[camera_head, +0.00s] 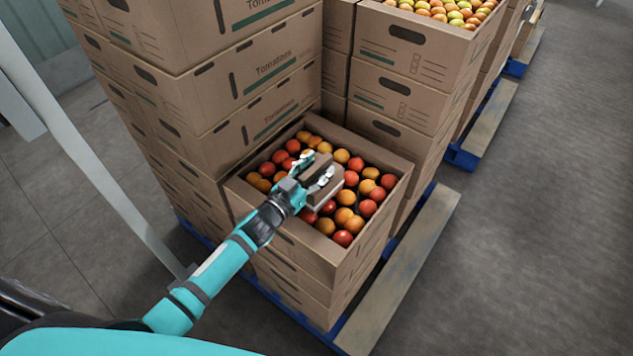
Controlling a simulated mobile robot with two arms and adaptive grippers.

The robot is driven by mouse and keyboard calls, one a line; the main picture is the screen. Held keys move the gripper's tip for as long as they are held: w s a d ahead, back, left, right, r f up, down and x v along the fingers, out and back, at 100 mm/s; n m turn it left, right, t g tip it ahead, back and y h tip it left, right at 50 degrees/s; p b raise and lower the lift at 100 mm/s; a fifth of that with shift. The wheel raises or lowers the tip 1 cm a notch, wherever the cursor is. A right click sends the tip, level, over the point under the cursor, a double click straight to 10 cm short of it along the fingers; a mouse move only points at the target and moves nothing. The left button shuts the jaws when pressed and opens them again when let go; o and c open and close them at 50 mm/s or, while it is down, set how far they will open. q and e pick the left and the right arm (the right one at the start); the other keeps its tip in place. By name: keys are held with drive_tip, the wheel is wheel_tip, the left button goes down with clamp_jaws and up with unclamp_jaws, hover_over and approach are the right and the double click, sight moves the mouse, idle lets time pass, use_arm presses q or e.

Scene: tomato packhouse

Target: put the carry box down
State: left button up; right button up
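My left gripper (315,172) reaches in from the lower left, over an open cardboard box of tomatoes. Its fingers are closed around a small brown block-shaped thing (322,188), which looks like a small carry box. The gripper hides part of it. The open box (330,266) is full of red and orange tomatoes (344,215) and sits on top of a low stack. The small brown thing is over these tomatoes; I cannot tell whether it touches them. My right gripper is out of view.
Tall stacks of closed tomato boxes (262,72) stand behind and to the left. Another stack (400,85) at the back right has an open box of tomatoes on top. Pallets (405,265) with blue parts stand underneath. The grey floor (530,220) at the right is clear.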

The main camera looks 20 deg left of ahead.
use_arm(q)
clamp_jaws()
drive_tip(key=shift+r, duration=0.1)
idle(0.4)
